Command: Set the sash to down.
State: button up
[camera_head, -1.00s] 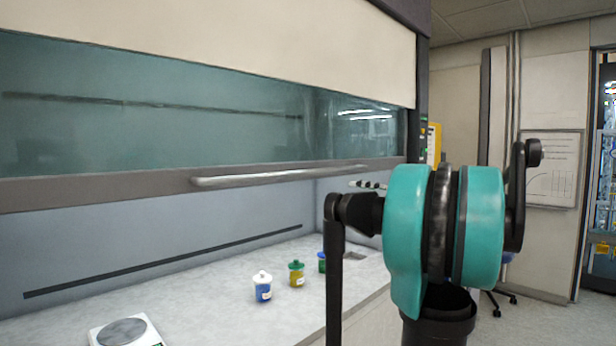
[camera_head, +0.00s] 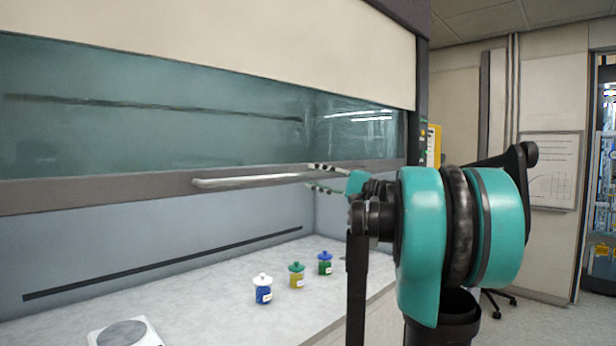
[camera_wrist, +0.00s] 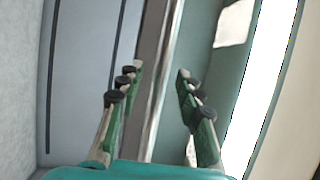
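The fume hood sash (camera_head: 180,130) is a glass pane with a grey bottom rail. It stands partly raised, with an open gap between the rail and the worktop. A pale horizontal handle bar (camera_head: 235,182) runs along the rail. My gripper (camera_head: 312,177) is at the handle's right end, with its two fingers apart, one above and one below the handle's level. In the wrist view my gripper (camera_wrist: 159,72) is open, and the rail and handle (camera_wrist: 165,75) run between the green and black fingers. I cannot tell whether a finger touches the handle.
A balance (camera_head: 125,334) sits at the front left. The worktop between them is clear.

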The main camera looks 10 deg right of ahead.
jog(key=shift+x, duration=1.5)
grip_shut()
